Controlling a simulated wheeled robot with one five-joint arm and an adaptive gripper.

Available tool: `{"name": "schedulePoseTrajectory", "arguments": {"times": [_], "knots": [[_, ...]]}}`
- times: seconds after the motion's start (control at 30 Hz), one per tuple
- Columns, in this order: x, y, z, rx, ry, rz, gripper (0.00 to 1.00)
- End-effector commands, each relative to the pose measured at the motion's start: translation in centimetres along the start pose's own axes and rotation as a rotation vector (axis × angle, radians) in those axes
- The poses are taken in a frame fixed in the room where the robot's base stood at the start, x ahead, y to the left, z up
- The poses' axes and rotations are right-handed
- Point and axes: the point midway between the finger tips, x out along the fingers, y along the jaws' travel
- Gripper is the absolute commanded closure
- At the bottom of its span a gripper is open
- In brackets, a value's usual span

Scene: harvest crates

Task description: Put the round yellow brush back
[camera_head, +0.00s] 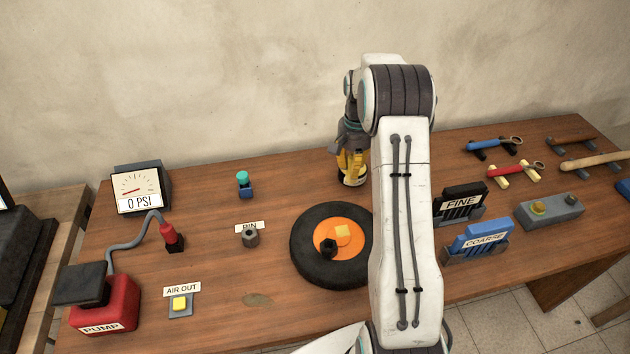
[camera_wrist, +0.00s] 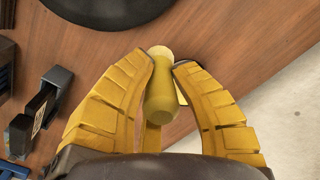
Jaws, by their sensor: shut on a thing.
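The round yellow brush (camera_wrist: 160,100) is between the yellow fingers of my gripper (camera_wrist: 164,60) in the wrist view, its handle pointing back toward the palm. The fingers are shut on it. In the head view my gripper (camera_head: 352,162) points down over the back of the table, behind the wheel. A small dark item with a pale patch (camera_head: 353,181) shows just under the fingertips; I cannot tell whether it is the brush's lower end or a holder. The arm hides part of this area.
The wheel with a black tyre (camera_head: 304,262) and orange hub lies in front of my gripper. The FINE block (camera_head: 460,203) and COARSE block (camera_head: 478,240) stand right of my arm. A teal-topped item (camera_head: 244,184) stands to the left, with clear tabletop between.

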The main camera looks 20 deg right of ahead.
Motion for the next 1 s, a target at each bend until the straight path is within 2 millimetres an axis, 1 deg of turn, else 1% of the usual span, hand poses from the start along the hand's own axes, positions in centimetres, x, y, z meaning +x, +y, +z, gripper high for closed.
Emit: {"name": "schedulePoseTrajectory", "arguments": {"times": [0.03,0.2,0.4,0.5,0.7,1.0], "knots": [[-0.19,-0.20,-0.35,0.079,0.001,0.000,1.00],[-0.64,-0.54,-0.99,0.354,0.001,-0.001,1.00],[-0.66,-0.63,-1.13,0.626,0.002,-0.002,1.00],[-0.67,-0.65,-1.17,0.728,0.002,-0.002,1.00],[-0.67,-0.66,-1.19,0.865,0.002,-0.002,1.00],[-0.68,-0.66,-1.18,0.920,0.002,-0.002,1.00]]}}
